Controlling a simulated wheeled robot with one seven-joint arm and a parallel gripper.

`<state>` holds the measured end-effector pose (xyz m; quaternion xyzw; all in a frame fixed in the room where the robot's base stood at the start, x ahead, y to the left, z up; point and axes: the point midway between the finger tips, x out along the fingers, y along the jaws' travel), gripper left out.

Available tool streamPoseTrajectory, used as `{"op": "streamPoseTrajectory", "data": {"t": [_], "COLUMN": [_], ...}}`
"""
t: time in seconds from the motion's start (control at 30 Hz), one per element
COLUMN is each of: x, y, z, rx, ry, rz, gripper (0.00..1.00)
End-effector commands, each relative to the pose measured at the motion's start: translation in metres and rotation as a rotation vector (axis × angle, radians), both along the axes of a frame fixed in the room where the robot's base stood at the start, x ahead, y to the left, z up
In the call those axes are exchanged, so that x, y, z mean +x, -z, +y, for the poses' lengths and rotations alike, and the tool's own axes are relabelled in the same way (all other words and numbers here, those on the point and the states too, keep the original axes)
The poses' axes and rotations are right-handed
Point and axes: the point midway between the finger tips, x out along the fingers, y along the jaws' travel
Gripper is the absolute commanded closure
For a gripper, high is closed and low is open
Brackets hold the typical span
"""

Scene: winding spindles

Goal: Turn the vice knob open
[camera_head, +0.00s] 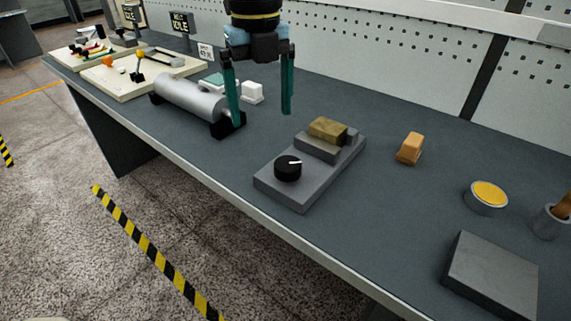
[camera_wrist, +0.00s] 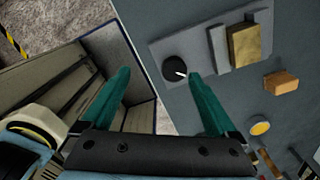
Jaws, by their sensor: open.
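The vice (camera_head: 290,194) is a grey block on the bench top, with a black round knob (camera_head: 288,168) at its near end. A white pointer line marks the knob. A brown-yellow block (camera_head: 328,131) sits between the grey jaws at the far end. My gripper (camera_head: 260,112) is open and empty, with green fingers pointing down, above the bench and apart from the knob. In the wrist view the knob (camera_wrist: 177,70) and the vice plate (camera_wrist: 195,50) lie beyond the right fingertip, and the block (camera_wrist: 243,45) is to their right.
A grey cylinder on black supports (camera_head: 190,97) lies left of the vice. An orange block (camera_head: 410,148), a yellow-topped round tin (camera_head: 487,196) and a grey slab (camera_head: 490,277) are to the right. Trays (camera_head: 130,85) stand at the far left. Bench around the vice is clear.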

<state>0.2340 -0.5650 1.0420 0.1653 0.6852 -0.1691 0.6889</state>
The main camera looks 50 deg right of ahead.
Motion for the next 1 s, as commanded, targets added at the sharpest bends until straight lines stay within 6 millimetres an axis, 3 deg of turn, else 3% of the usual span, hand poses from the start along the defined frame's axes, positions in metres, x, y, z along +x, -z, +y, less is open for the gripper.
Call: {"op": "streamPoseTrajectory", "data": {"t": [0.03,0.1,0.2,0.37,0.73,1.0], "x": [-0.017,-0.031,-0.041,-0.043,-0.042,-0.041], "y": [-0.001,-0.003,-0.002,0.015,0.081,0.102], "z": [-0.007,-0.011,-0.014,-0.013,-0.013,-0.013], "rx": [0.001,0.004,0.008,0.012,0.011,0.008], "ry": [0.099,0.199,0.270,0.283,0.280,0.278], "rz": [0.000,0.001,0.003,0.004,0.003,0.003], "gripper": [0.06,0.06,0.06,0.06,0.06,0.06]}}
